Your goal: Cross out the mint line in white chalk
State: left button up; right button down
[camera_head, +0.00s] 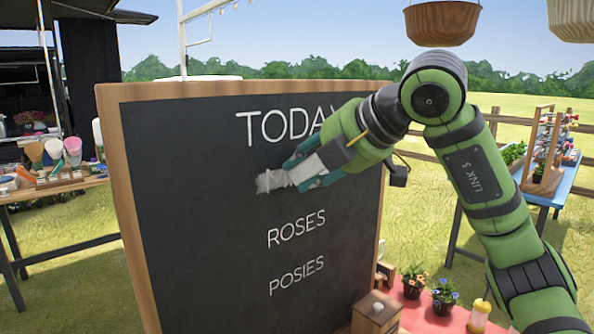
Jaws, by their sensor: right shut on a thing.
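A wood-framed chalkboard (190,250) stands upright in front of me. It bears "TODAY" (262,125) in white, its end covered by my gripper, then "ROSES" (296,229) and "POSIES" (297,276). I see no mint line; the space between "TODAY" and "ROSES" is partly covered by my right gripper (308,174). That gripper is shut on a crumpled pale grey cloth-like thing (270,181), held at the board's face; I cannot tell if it touches. No stick of white chalk is clearly visible. My left gripper is not in view.
A red table (436,318) at lower right holds potted flowers (414,282), a wooden box (376,312) and a yellow bottle (479,315). A blue table (560,188) stands behind at right. A side table with brushes (55,148) is at left. Baskets (442,22) hang above.

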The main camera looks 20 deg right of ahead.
jog(key=shift+w+d, duration=0.25)
jog(key=shift+d, duration=0.45)
jog(key=shift+s+a+b, duration=0.15)
jog(key=shift+s+a, duration=0.3)
jog(key=shift+a, duration=0.85)
jog(key=shift+s+a+b, duration=0.2)
jog(key=shift+s+a, duration=0.25)
jog(key=shift+a, duration=0.8)
jog(key=shift+s+a+b, duration=0.15)
jog(key=shift+s+a, duration=0.3)
jog(key=shift+a, duration=0.85)
jog(key=shift+s+d+f+b, duration=0.1)
jog(key=shift+s+d+b, duration=0.1)
jog(key=shift+s+b, duration=0.2)
jog(key=shift+s+d+b, duration=0.3)
jog(key=shift+s, duration=0.5)
jog(key=shift+s+d+b, duration=0.3)
jog(key=shift+s+b, duration=0.05)
jog(key=shift+s, duration=0.5)
jog(key=shift+s+d+b, duration=0.3)
jog(key=shift+s, duration=0.5)
